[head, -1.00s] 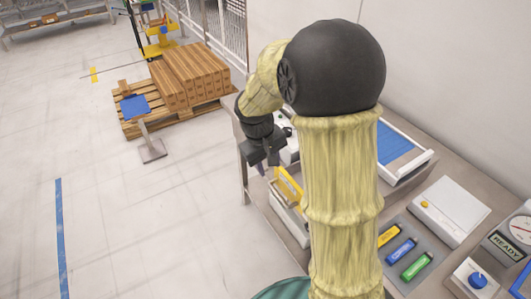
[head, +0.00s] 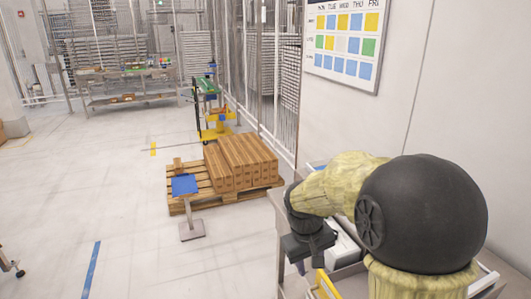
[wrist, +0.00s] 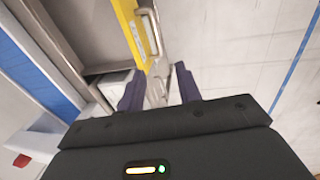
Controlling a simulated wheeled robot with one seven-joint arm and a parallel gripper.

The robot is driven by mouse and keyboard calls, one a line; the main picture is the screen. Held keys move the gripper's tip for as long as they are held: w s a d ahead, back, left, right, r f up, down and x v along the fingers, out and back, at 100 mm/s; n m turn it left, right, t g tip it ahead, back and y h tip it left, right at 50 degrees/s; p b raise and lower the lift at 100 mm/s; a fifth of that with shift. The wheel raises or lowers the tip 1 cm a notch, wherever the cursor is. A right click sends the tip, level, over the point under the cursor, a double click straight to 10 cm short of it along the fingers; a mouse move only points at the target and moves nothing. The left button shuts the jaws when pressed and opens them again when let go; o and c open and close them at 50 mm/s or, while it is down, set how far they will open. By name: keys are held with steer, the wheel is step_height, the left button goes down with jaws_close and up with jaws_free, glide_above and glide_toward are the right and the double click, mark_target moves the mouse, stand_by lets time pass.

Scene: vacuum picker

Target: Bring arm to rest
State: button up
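My arm, in a pale yellow sleeve with a black round joint, fills the lower right of the head view. My gripper (head: 301,268) hangs at its end, beside the edge of the workbench (head: 280,215). In the wrist view, the two purple fingers of my gripper (wrist: 159,88) stand well apart, so it is open. I see nothing held between them. A yellow-edged part (wrist: 131,30) with a metal handle lies beyond the fingers; its yellow edge also shows in the head view (head: 327,285). Most of the bench top is hidden by my arm.
A pallet (head: 180,207) with brown cartons (head: 240,163) stands on the floor beyond the bench. A stand with a blue top (head: 185,185) is in front of it. A yellow trolley (head: 215,133) is farther back. The floor at left is mostly clear. A wall board (head: 345,45) hangs at upper right.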

steer(key=s+d+f+m+t+y, duration=0.1)
steer(key=s+f, duration=0.1)
steer(key=s, duration=0.4)
steer(key=s+d+f+m, duration=0.1)
steer(key=s+f+m, duration=0.1)
steer(key=s, duration=0.4)
steer(key=shift+f+t+y, duration=0.3)
steer(key=shift+t+y, duration=0.1)
steer(key=shift+s, duration=0.1)
